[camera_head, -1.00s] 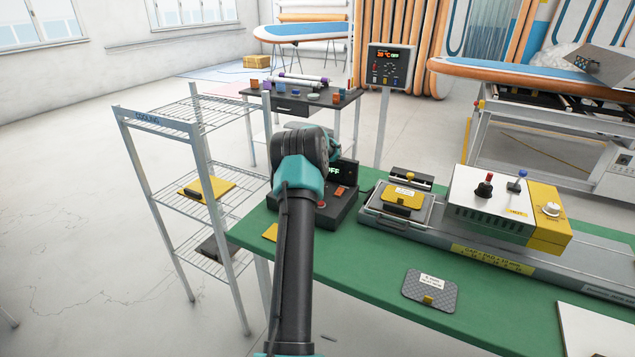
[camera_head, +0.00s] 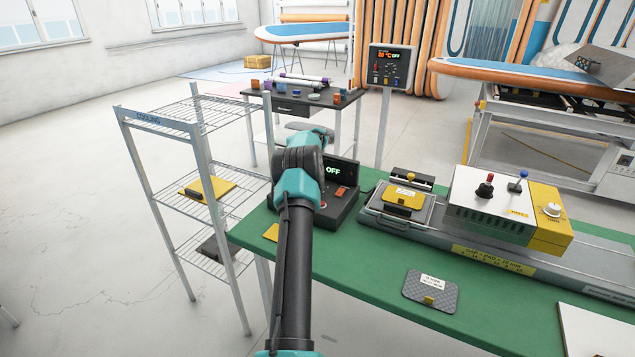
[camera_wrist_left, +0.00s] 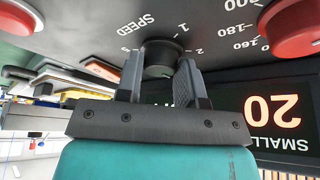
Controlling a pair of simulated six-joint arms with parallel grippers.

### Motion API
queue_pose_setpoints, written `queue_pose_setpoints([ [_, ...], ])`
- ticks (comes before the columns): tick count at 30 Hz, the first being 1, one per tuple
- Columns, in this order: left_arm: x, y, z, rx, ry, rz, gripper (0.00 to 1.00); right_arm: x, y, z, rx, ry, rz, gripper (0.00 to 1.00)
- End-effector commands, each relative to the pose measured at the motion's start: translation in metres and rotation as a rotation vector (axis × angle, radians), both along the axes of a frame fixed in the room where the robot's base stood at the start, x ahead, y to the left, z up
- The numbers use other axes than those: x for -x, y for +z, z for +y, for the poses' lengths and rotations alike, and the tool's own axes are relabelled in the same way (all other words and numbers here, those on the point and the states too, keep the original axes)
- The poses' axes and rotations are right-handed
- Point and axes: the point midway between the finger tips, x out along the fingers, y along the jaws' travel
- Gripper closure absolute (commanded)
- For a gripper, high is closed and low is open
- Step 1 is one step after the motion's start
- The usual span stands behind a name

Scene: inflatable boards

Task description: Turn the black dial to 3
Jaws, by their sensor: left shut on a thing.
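The black dial (camera_wrist_left: 162,52) sits on a dark panel marked SPEED, seen upside down in the left wrist view, with 1 and 2 printed to its right and another number to its left. My left gripper (camera_wrist_left: 158,68) is shut on the dial, one finger on each side. I cannot tell which number the dial points to. In the head view the black control box (camera_head: 342,207) stands at the left end of the green table, its display reading OFF. My left arm hides the dial and fingertips there. My right gripper is not in view.
Red knobs (camera_wrist_left: 295,30) sit beside the dial, and a display (camera_wrist_left: 272,110) reads 20. In the head view, a yellow-topped plate (camera_head: 403,198) and a white control unit (camera_head: 488,208) lie right of the box. A wire rack (camera_head: 160,122) stands left.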

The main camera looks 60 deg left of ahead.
Motion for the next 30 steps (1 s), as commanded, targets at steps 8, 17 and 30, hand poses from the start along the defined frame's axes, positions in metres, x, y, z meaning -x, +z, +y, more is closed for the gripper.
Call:
queue_pose_setpoints([
  [8, 0.0006, -0.0023, 0.0004, 0.003, -0.123, 0.003, 0.89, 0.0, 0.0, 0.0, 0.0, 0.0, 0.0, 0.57],
  [17, 0.0007, -0.0021, 0.0004, 0.002, -0.15, 0.003, 0.89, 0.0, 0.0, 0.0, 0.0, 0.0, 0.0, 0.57],
  [30, 0.0004, -0.0013, 0.0005, 0.002, -0.148, 0.002, 0.44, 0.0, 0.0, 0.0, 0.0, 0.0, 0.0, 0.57],
])
